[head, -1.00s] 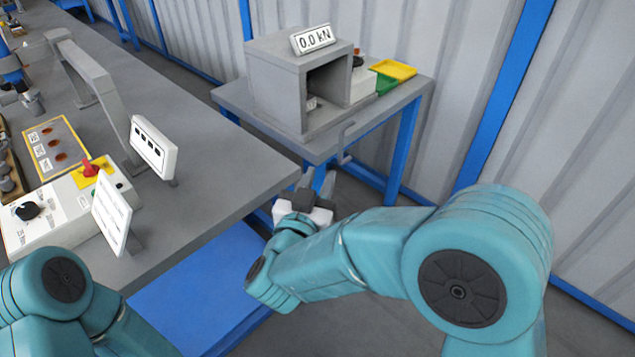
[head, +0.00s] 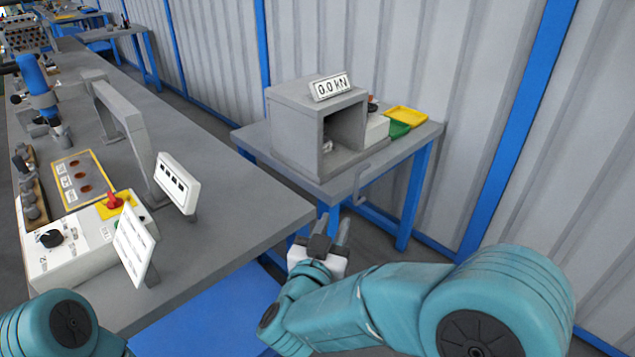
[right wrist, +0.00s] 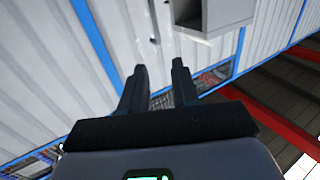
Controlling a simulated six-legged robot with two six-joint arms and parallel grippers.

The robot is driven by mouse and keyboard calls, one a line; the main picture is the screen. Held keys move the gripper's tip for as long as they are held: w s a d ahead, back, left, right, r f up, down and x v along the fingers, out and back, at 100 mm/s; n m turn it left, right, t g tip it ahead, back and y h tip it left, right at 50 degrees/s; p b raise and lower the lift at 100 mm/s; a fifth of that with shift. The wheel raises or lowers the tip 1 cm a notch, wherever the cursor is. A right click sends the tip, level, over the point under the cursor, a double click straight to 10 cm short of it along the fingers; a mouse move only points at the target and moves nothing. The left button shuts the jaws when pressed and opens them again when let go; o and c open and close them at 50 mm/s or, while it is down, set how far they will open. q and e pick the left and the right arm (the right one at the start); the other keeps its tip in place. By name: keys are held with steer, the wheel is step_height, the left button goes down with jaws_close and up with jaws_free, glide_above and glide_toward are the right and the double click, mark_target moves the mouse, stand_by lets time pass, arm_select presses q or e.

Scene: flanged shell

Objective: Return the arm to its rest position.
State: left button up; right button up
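My right gripper (head: 330,232) is in front of the small side table, low in the middle of the head view, apart from the table. In the right wrist view its two dark fingers (right wrist: 158,88) stand apart with nothing between them. My right arm (head: 400,305) reaches in from the lower right. Only a teal joint of my left arm (head: 65,325) shows at the lower left; the left gripper is out of view.
A grey box with a "0.0 kN" display (head: 333,87) stands on the side table (head: 258,138), beside a green tray (head: 399,130) and a yellow tray (head: 407,115). The long workbench (head: 235,205) at left carries a control box with a red switch (head: 115,201). A corrugated wall stands behind.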

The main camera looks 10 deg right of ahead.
steer(key=d+f+g+h, duration=0.1)
steer(key=d+f+g, duration=0.3)
steer(key=d+f, duration=1.1)
steer(key=s+f+n+g+y, duration=0.25)
steer(key=s+f+y, duration=0.2)
steer(key=f, duration=0.95)
steer(key=s+a+f+g+y, duration=0.4)
steer(key=s+a+f+g, duration=0.15)
steer(key=s, duration=0.55)
steer(key=s+a+f+g+y, duration=0.4)
steer(key=s+a, duration=0.2)
steer(key=s, duration=0.5)
step_height(320, 180, up, 13)
steer(key=p, duration=1.2)
steer(key=shift+w+n+p, duration=0.2)
steer(key=shift+n+p, duration=0.1)
steer(key=shift+n, duration=0.05)
